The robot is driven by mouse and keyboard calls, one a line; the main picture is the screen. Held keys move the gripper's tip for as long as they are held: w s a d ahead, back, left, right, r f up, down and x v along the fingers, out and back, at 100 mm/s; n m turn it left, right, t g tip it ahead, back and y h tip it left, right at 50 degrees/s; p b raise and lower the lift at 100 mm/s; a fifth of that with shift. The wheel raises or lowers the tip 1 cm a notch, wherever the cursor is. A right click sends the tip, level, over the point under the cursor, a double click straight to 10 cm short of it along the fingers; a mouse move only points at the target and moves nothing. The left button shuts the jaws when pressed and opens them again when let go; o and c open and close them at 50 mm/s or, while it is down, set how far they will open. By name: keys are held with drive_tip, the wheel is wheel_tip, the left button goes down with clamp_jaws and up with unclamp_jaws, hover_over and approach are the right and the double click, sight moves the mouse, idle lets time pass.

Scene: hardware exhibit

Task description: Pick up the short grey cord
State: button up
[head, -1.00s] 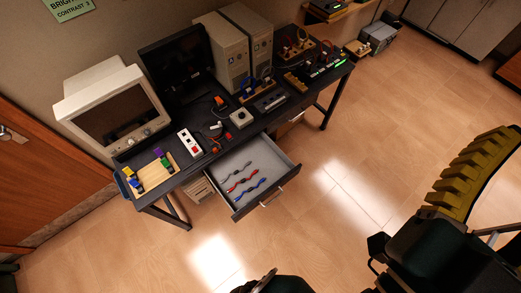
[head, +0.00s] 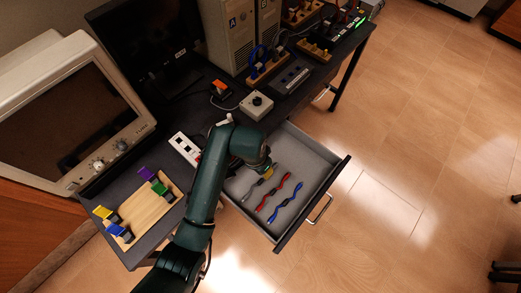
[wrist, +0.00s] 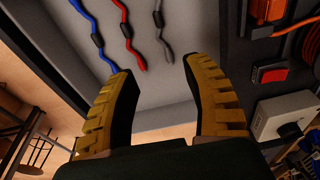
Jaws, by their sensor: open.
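The grey cord (head: 254,188) lies in the open drawer, the leftmost of three cords in the head view; its far end is partly hidden by my gripper. My gripper (head: 267,172) is over the drawer at that end. In the wrist view the grey cord (wrist: 160,22) has a dark sleeve and runs down toward the gap between my fingers. My gripper (wrist: 157,68) is open and empty there, with yellow ridged fingers. The cord's near end stops a little short of the fingertips in that view.
A red cord (head: 275,190) and a blue cord (head: 286,201) lie beside it in the drawer (head: 318,160). The drawer walls surround them. The desk edge, a white power strip (head: 184,147) and a grey box with a knob (head: 256,104) are close by.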

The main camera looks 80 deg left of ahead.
drive_tip(key=b, duration=0.3)
hover_over(260, 181)
drive_tip(key=f, duration=1.2)
drive_tip(key=shift+s+d+f, duration=0.15)
drive_tip(key=shift+s+d, duration=0.15)
drive_tip(key=f+b, duration=0.1)
drive_tip(key=f, duration=0.2)
drive_tip(key=f+b, duration=0.1)
drive_tip(key=f, duration=0.1)
drive_tip(key=shift+w+a+f+b, duration=0.25)
drive_tip(key=shift+w+f+b, duration=0.05)
drive_tip(key=shift+w+b, duration=0.05)
drive_tip(key=shift+r, duration=0.1)
clamp_jaws()
